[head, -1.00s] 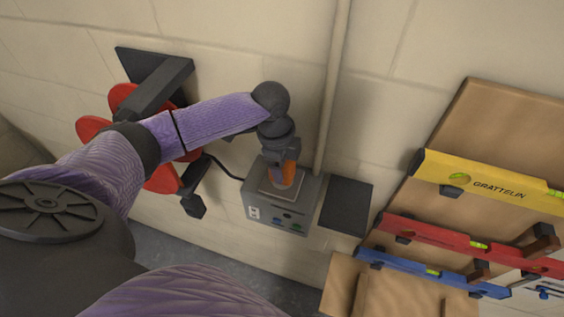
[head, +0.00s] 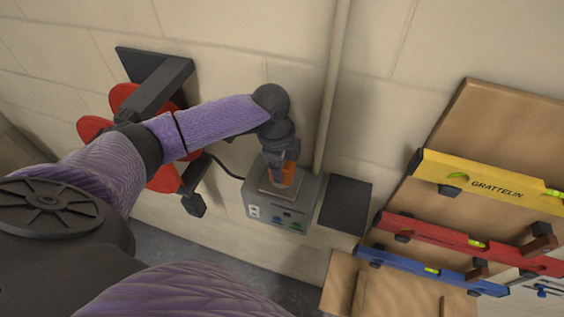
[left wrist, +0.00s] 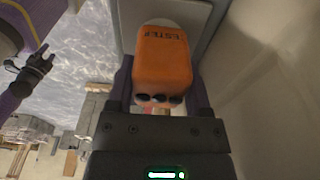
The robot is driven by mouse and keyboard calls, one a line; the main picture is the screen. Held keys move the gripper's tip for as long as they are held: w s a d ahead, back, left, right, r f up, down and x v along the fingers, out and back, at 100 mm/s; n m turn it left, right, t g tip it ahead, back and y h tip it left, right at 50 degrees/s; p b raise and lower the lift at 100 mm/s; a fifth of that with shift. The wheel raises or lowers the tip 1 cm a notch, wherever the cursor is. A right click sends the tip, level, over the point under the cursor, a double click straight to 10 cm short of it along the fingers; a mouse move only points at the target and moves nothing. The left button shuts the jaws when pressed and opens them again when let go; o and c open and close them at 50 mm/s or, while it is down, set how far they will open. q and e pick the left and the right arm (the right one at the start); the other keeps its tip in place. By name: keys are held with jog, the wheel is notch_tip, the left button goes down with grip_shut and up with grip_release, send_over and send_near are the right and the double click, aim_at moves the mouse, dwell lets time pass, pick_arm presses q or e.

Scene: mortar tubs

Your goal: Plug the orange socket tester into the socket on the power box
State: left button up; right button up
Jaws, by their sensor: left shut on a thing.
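The orange socket tester (left wrist: 163,62) is held between the fingers of my left gripper (head: 284,176). In the head view a small orange part of the tester (head: 289,173) shows at the top of the grey power box (head: 262,207). The gripper is shut on the tester, right at the light socket plate (head: 268,187) on the box's top. In the left wrist view the tester lies against or just over a pale plate (left wrist: 183,12). The contact between tester and socket is hidden, so I cannot tell whether it is plugged in.
A dark flat panel (head: 346,204) is right of the box. A pipe (head: 331,90) runs up the wall behind. A red reel (head: 163,178) hangs at the left. Yellow (head: 490,184), red (head: 470,243) and blue (head: 430,270) levels are on a board at the right.

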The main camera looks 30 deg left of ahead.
pick_arm(q)
jog(key=shift+f, duration=0.35)
jog(key=o, duration=1.2)
jog(key=r, duration=0.6)
jog(key=a+r, duration=0.1)
jog(key=r, duration=0.3)
jog(key=shift+s+b, duration=0.1)
jog(key=shift+b, duration=0.2)
jog(key=shift+f, duration=0.1)
